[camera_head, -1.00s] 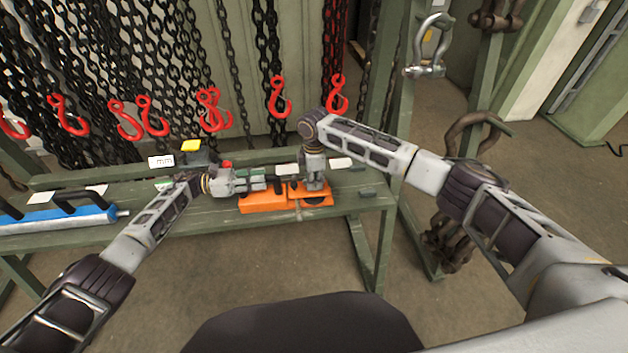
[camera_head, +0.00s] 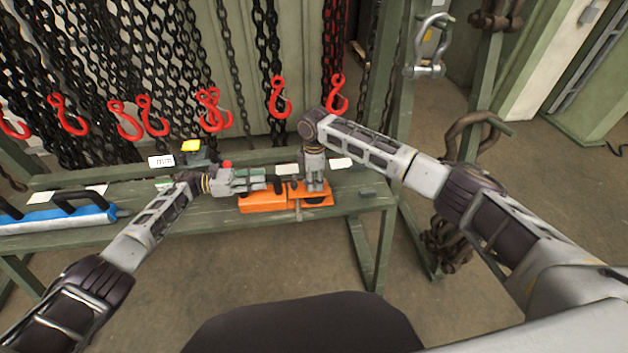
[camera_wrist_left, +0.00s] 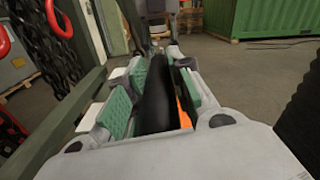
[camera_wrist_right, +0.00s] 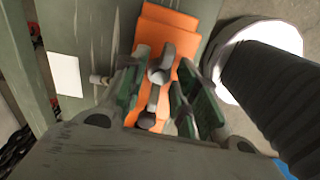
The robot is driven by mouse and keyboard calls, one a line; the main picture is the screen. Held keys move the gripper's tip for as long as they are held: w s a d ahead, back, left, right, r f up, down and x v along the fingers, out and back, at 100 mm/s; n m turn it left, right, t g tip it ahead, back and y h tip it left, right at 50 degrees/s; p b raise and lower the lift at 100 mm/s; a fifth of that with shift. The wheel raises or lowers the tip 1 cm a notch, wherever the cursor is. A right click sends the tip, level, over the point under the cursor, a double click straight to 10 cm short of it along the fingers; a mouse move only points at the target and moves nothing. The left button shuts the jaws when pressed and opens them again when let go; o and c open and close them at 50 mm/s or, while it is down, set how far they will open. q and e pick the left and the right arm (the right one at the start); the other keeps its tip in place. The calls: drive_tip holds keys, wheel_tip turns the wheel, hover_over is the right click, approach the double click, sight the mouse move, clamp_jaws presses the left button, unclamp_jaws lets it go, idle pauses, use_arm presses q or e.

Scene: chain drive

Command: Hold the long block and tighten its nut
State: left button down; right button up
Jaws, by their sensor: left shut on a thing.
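The long orange block (camera_head: 262,201) lies on the green bench. My left gripper (camera_wrist_left: 155,92) is shut on a black handle-like bar (camera_wrist_left: 157,90) between its green pads; orange shows just beside the bar. In the head view the left gripper (camera_head: 262,180) is at the orange block's left end. My right gripper (camera_wrist_right: 160,88) points down over the block's right part, also seen in the right wrist view (camera_wrist_right: 170,22). Its fingers are apart, on either side of a grey metal fitting (camera_wrist_right: 160,65). I cannot tell whether they touch it or which part is the nut.
A blue block (camera_head: 60,216) with a black handle lies on the bench at the left. Chains with red hooks (camera_head: 281,98) hang behind. The bench front (camera_head: 200,230) is clear.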

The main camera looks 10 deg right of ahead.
drive_tip(key=shift+r, duration=0.1)
wheel_tip(320, 180, up, 12)
idle(1.0)
use_arm(q)
drive_tip(key=c, duration=1.2)
unclamp_jaws()
drive_tip(key=shift+a, duration=0.1)
drive_tip(key=shift+o, duration=0.2)
drive_tip(key=a, duration=1.1)
drive_tip(key=shift+w+a, duration=0.25)
drive_tip(key=shift+a, duration=0.15)
drive_tip(key=shift+s+f, duration=0.1)
drive_tip(key=shift+s, duration=0.05)
use_arm(e)
drive_tip(key=shift+s+f, duration=0.1)
drive_tip(key=shift+f, duration=0.1)
